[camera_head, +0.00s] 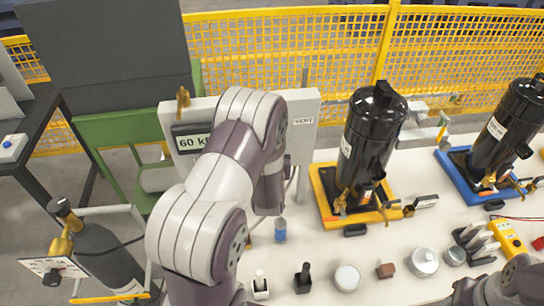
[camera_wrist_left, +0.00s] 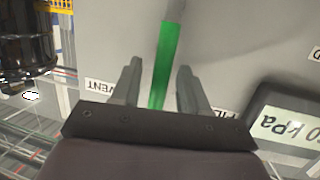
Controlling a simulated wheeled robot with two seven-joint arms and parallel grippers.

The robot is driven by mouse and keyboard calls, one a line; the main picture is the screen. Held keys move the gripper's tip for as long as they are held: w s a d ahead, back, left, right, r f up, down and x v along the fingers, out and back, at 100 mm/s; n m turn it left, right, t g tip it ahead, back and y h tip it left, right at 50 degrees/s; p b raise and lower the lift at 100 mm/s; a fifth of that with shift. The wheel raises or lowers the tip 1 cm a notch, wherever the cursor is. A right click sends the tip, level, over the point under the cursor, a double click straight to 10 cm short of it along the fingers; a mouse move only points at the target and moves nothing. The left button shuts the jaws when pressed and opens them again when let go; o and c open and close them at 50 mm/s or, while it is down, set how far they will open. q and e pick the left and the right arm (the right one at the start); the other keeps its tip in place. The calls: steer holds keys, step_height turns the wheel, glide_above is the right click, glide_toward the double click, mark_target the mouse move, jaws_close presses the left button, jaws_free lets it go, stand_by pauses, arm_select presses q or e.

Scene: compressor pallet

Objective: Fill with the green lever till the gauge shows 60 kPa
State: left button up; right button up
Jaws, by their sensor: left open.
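The green lever (camera_wrist_left: 168,55) shows in the left wrist view, in front of the grey panel, and runs down between the fingers of my left gripper (camera_wrist_left: 160,67). The gripper is open, with a finger on each side of the lever and a gap to each. In the head view my left arm hides the lever and the gripper. My right gripper is out of view.
VENT (camera_wrist_left: 106,86) and partly hidden FILL (camera_wrist_left: 224,115) labels are on the panel. Black compressors stand on yellow (camera_head: 330,212) and blue (camera_head: 453,172) trays at right. A gas cylinder (camera_head: 100,262) stands at lower left. Small parts and jars (camera_head: 347,277) crowd the table front.

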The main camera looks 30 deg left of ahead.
arm_select(q)
steer(key=b+v, duration=0.2)
steer(key=v, duration=1)
steer(key=shift+s+f, duration=0.1)
steer(key=shift+s, duration=0.05)
